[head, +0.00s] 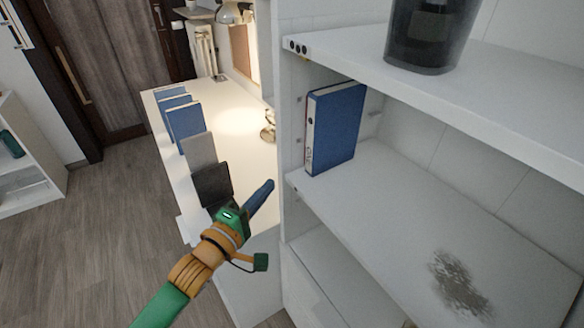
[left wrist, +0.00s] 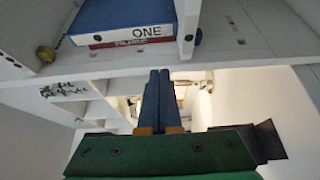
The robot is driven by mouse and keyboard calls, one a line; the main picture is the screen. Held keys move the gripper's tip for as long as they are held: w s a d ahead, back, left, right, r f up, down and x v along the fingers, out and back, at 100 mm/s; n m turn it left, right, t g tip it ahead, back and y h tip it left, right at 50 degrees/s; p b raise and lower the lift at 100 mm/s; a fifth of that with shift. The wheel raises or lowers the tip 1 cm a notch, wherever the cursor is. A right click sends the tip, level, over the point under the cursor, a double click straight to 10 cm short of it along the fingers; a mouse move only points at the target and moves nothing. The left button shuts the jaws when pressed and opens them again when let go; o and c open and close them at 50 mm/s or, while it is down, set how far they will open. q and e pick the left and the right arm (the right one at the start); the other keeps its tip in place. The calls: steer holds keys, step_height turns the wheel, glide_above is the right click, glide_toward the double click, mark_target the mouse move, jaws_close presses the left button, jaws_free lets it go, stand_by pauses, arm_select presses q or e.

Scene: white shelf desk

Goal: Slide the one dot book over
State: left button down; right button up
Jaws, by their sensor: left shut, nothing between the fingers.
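A blue book (head: 338,128) with a white spine stands upright at the left end of the middle shelf (head: 400,200), against the side panel. In the left wrist view the book (left wrist: 118,14) shows at the top, with the word ONE on its spine label. My left gripper (head: 268,186) is shut and empty, outside the shelf unit, to the left of and below the book and apart from it. Its closed dark blue fingers (left wrist: 160,75) also show in the left wrist view. My right gripper is not in view.
A dark container (head: 430,35) stands on the upper shelf. A dark speckled patch (head: 458,285) marks the middle shelf, which is otherwise bare right of the book. The side panel's front edge (head: 281,130) lies between gripper and book. Several binders (head: 186,122) stand on the desk behind.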

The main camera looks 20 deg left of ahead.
mark_target(309, 164)
arm_select(q)
steer(key=w+d, duration=0.1)
steer(key=w, duration=0.1)
steer(key=w+d, duration=0.1)
steer(key=w, duration=0.2)
steer(key=w+d+p, duration=0.1)
steer(key=w+d, duration=0.1)
steer(key=w, duration=0.1)
steer(key=shift+w, duration=0.2)
steer(key=shift+w+d+f, duration=0.1)
steer(key=shift+w+d, duration=0.05)
steer(key=shift+d, duration=0.1)
steer(key=shift+w+d, duration=0.5)
steer(key=shift+d, duration=0.15)
